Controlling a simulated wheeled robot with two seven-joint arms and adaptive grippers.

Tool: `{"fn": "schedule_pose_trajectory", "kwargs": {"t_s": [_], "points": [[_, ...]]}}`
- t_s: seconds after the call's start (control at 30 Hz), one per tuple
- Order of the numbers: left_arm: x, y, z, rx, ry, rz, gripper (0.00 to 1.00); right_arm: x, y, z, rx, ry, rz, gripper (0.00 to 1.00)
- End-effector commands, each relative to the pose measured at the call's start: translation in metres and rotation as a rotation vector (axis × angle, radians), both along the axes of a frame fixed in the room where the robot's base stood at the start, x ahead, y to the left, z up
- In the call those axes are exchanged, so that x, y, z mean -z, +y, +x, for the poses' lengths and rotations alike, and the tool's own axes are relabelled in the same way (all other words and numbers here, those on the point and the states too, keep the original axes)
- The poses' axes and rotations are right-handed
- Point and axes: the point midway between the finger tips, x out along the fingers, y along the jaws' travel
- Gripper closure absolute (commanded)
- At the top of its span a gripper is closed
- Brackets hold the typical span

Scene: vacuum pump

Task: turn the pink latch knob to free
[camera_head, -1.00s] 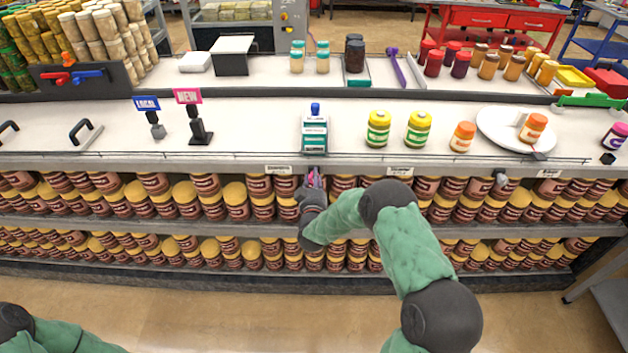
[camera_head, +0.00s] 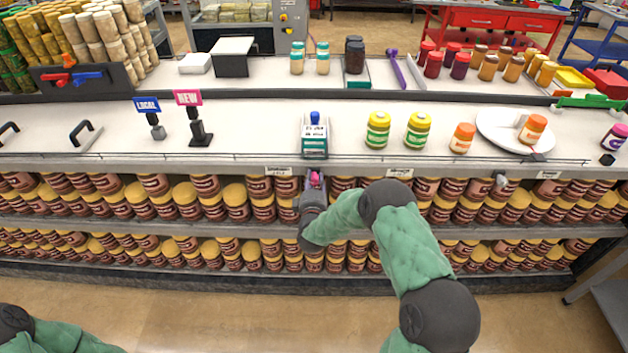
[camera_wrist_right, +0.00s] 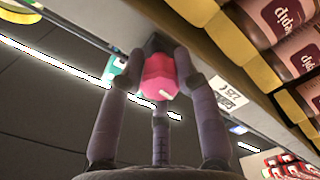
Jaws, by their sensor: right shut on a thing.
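The pink latch knob (camera_wrist_right: 159,76) sits between the fingers of my right gripper (camera_wrist_right: 160,68) in the right wrist view, with a small white mark on its face. My right gripper is shut on it, with fingers on both sides. In the head view the pink knob (camera_head: 315,179) is a small spot at the shelf front edge, just above the right gripper (camera_head: 314,187). Behind it on the counter stands a teal and white unit (camera_head: 314,142) with a blue top. My left arm shows only at the bottom left; its gripper is out of view.
Shelves of brown jars with yellow lids (camera_head: 236,195) lie beside and below the right gripper. Price tags (camera_wrist_right: 228,92) line the shelf edge. Yellow jars (camera_head: 377,131) and a white plate (camera_head: 497,127) stand to the right on the counter. The NEW sign (camera_head: 187,98) stands left.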

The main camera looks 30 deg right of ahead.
Motion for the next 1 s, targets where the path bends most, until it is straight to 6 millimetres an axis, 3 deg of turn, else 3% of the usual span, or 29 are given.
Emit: {"fn": "schedule_pose_trajectory", "kwargs": {"t_s": [0.33,0.87,0.9,1.0], "points": [[-0.0019,0.0001,0.0001,0.0,0.0,0.0,0.6,-0.002,0.0013,0.0016,-0.005,0.07,-0.123,1.0],[-0.002,0.0,0.0,0.0,0.0,0.0,0.6,-0.0017,0.0016,0.0017,-0.006,0.082,-0.144,1.0],[-0.002,0.0,0.0001,0.0,0.0,0.0,0.6,-0.0017,0.0017,0.0017,-0.006,0.082,-0.144,0.65],[-0.002,0.0,0.0001,0.0,0.0,0.0,0.6,-0.0014,0.0015,0.0015,-0.005,0.084,-0.144,0.44]]}}
